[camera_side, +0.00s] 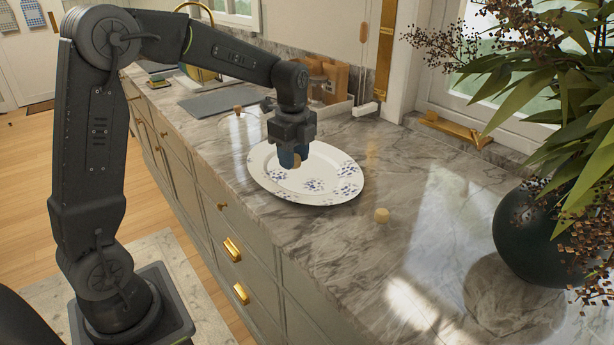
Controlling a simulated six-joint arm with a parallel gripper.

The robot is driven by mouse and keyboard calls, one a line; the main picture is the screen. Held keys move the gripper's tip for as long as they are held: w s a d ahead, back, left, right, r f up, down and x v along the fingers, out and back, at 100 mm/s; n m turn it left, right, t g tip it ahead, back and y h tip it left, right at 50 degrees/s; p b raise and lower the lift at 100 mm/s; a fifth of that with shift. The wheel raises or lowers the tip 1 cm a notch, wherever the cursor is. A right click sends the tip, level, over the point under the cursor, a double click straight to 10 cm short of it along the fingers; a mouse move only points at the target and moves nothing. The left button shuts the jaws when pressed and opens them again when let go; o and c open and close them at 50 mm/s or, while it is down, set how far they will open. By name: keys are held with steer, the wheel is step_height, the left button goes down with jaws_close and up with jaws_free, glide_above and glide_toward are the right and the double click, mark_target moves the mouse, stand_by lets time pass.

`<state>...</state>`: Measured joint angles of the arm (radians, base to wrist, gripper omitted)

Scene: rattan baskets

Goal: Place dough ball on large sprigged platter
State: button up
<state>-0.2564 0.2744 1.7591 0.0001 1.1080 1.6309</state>
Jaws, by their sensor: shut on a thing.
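The large sprigged platter (318,192) is white and oval with blue floral sprigs, and lies flat on the marble counter. My gripper (294,161) points down over the back left part of the platter. It is shut on a small tan dough ball (297,160), which shows between the fingertips and is partly hidden by them. I cannot tell whether the ball touches the platter or hangs just above it.
A dark vase (535,240) with leafy branches stands at the right. The marble counter (330,260) in front of the platter is clear.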

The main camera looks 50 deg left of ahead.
steer(key=w+a, duration=0.1)
steer(key=a, duration=1.9)
glide_above(303, 169)
steer(key=a, duration=0.2)
steer(key=f, duration=0.6)
steer(key=shift+s+d+f, duration=0.15)
steer(key=shift+s+f, duration=0.2)
steer(key=shift+f, duration=1.9)
steer(key=shift+f, duration=0.15)
steer(key=o, duration=0.6)
